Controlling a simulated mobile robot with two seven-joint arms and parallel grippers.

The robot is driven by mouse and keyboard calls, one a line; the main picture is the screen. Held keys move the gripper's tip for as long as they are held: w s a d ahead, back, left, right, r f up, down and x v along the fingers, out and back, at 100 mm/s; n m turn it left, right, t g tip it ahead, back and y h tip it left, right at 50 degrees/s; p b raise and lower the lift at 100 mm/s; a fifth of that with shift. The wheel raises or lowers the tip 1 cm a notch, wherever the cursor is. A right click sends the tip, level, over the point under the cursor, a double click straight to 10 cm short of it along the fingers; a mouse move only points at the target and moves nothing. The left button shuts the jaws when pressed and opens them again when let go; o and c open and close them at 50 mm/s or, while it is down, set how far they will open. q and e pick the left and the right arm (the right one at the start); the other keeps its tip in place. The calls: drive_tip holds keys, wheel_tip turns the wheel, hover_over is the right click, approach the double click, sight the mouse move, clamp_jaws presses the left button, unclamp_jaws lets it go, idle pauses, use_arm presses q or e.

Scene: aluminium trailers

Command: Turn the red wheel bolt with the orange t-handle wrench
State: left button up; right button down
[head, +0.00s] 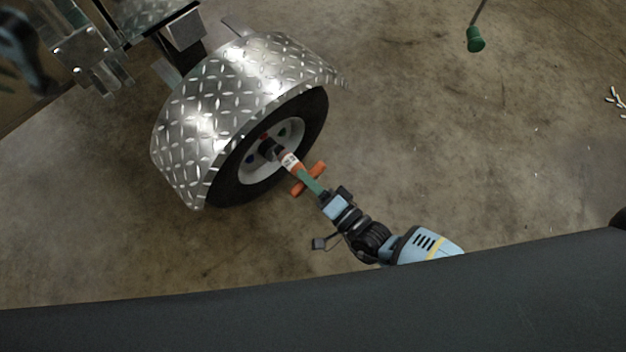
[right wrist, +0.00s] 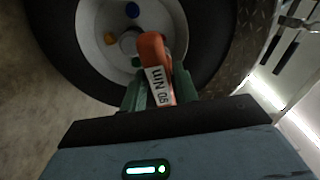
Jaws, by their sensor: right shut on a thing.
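The orange t-handle wrench (head: 300,170) points at the trailer wheel (head: 307,112); its white label reads "90 Nm" in the right wrist view (right wrist: 154,55). My right gripper (head: 312,183) is shut on its handle with green fingers, which also show in the right wrist view (right wrist: 150,92). The wrench's dark socket end is close to the rim, near the red wheel bolt (head: 264,136). I cannot tell whether the socket is on the bolt. A green bolt (head: 284,132) and a blue bolt (head: 250,158) show on the rim. My left gripper is not in view.
A diamond-plate fender (head: 215,100) covers the wheel's upper side. Metal trailer frame parts (head: 85,50) stand at the upper left. A green-ended rod (head: 475,40) shows at the top right. The concrete floor (head: 450,140) right of the wheel is mostly clear.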

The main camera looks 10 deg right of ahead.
sight(294, 165)
drive_tip(key=shift+b+x, duration=1.5)
drive_tip(key=shift+x, duration=1.2)
drive_tip(key=shift+m+b, duration=0.45)
drive_tip(key=shift+m, duration=0.15)
drive_tip(key=m, duration=0.7)
drive_tip(key=shift+r, duration=0.1)
drive_tip(key=m, duration=0.9)
drive_tip(key=shift+m, duration=0.4)
drive_tip(key=p+v, duration=0.2)
drive_tip(key=v, duration=0.4)
drive_tip(key=shift+s+d, duration=0.25)
drive_tip(key=shift+s, duration=0.05)
